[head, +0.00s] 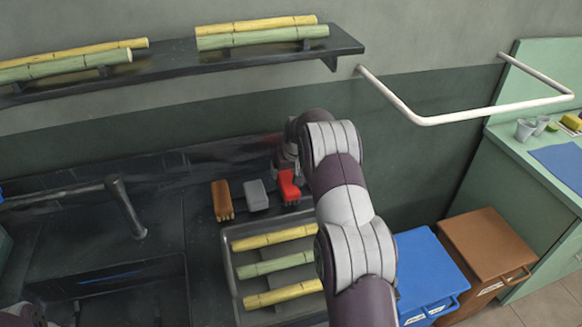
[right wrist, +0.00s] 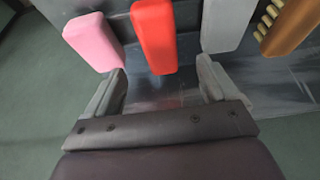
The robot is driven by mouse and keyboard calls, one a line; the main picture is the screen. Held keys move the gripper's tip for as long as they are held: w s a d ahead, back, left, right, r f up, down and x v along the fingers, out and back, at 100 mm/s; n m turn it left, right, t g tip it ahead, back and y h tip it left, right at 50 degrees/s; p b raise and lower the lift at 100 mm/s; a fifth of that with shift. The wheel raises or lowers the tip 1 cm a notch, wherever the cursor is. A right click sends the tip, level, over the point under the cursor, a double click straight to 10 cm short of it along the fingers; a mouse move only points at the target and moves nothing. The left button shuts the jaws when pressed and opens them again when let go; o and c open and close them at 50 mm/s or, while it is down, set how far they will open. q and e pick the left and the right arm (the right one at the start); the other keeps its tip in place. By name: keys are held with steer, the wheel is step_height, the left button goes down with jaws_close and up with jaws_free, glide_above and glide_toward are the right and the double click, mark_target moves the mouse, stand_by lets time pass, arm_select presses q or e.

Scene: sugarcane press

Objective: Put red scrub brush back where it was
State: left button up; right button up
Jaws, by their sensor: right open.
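The red scrub brush (head: 288,187) sits at the back of the dark counter, at the right end of the brush row in the head view. In the right wrist view the red brush (right wrist: 154,35) lies just ahead of my right gripper (right wrist: 161,68), its near end between the two spread fingertips. The fingers look apart from its sides. My right gripper (head: 287,158) is partly hidden by my arm in the head view. My left gripper is not in view.
A grey brush (head: 256,195) and a brown brush (head: 222,201) stand left of the red one. A pink brush (right wrist: 93,40) shows in the wrist view. A tray (head: 229,262) of cane pieces lies in front. A shelf (head: 180,60) hangs above.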

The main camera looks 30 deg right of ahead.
steer(key=s+a+r+n+g+y, duration=0.1)
steer(key=s+a+r, duration=0.5)
steer(key=s+a, duration=0.55)
steer(key=s+a+n+g, duration=0.1)
steer(key=s+a, duration=0.3)
steer(key=s, duration=0.6)
steer(key=s+a+n+g, duration=0.1)
steer(key=s+a, duration=0.4)
steer(key=s, duration=0.5)
steer(key=shift+s+a, duration=0.25)
steer(key=shift+s, duration=0.15)
steer(key=shift+s, duration=0.1)
